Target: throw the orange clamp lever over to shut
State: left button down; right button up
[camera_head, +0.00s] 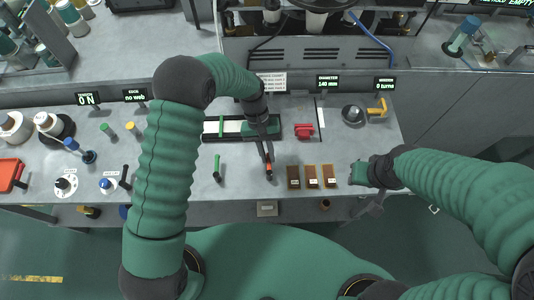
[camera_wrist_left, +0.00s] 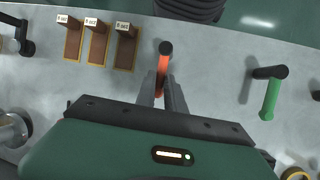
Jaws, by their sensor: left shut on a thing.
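The orange clamp lever (camera_head: 269,167) stands at the middle front of the grey bench in the head view, its black end toward my body. In the left wrist view the orange lever (camera_wrist_left: 163,66) lies between the fingertips, with its black knob beyond them. My left gripper (camera_head: 267,158) reaches down from above and is shut on the lever; it also shows in the left wrist view (camera_wrist_left: 162,92). The lever's base is hidden by the gripper.
Several brown blocks (camera_head: 312,177) stand in a row just right of the lever. A green-handled lever (camera_head: 217,166) is to the left. A red part (camera_head: 303,131) sits behind on the bench (camera_head: 240,183). A yellow crank (camera_head: 377,110) stands farther right.

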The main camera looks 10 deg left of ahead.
pick_arm(q)
jog(key=shift+w+r, duration=0.15)
jog(key=shift+w, duration=0.15)
jog(key=c, duration=1.6)
grip_release()
jog(key=shift+c, duration=0.2)
jog(key=shift+o, duration=1)
jog(key=shift+s, duration=0.1)
jog(key=b+v, duration=0.2)
jog(key=v, duration=1.4)
jog(key=shift+w+a+r, duration=0.15)
jog(key=shift+w+r, duration=0.05)
jog(key=shift+w, duration=0.05)
jog(key=s+a+f+t+y, duration=0.1)
jog(key=s+a+f+t, duration=0.1)
jog(key=s, duration=0.6)
jog(key=s+a+f+m+t+y, duration=0.1)
jog(key=s+a+f+t, duration=0.1)
jog(key=s+a+t, duration=0.2)
jog(key=s+a, duration=0.3)
jog(key=s, duration=0.1)
jog(key=shift+m+t+y, duration=0.3)
jog(key=shift+y, duration=0.1)
